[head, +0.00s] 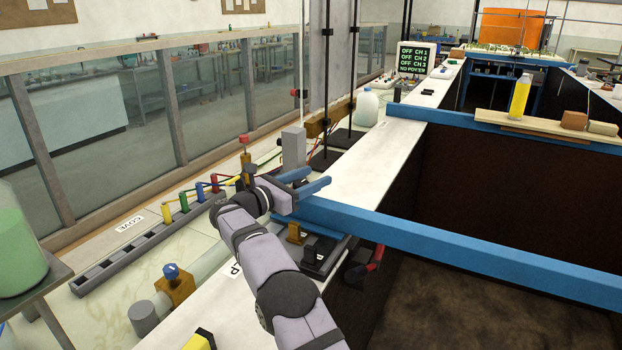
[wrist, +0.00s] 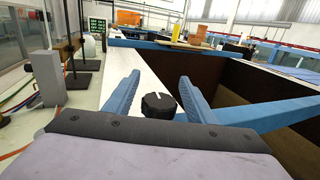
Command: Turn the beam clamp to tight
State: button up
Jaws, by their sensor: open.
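A round black knob with a white pointer line (wrist: 158,105) shows in the wrist view. In the picture it lies between the fingers of my gripper (wrist: 160,86), and I see no finger touching it. The line points up and slightly left. I take the knob to be the beam clamp's, but no tight mark is readable. In the head view my gripper (head: 320,176) has its two blue fingers apart and empty, above the near end of the blue beam (head: 450,245). I cannot make out the knob there.
A rail with coloured plugs (head: 150,240) lies further left. A dark block (head: 325,255) and a red-handled part (head: 367,265) sit below the beam. The white ledge (head: 375,155) beyond is mostly clear.

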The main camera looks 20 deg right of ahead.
jog(key=shift+a, duration=0.1)
jog(key=shift+b+v, duration=1.3)
jog(key=shift+v, duration=2.3)
jog(key=shift+r, duration=0.1)
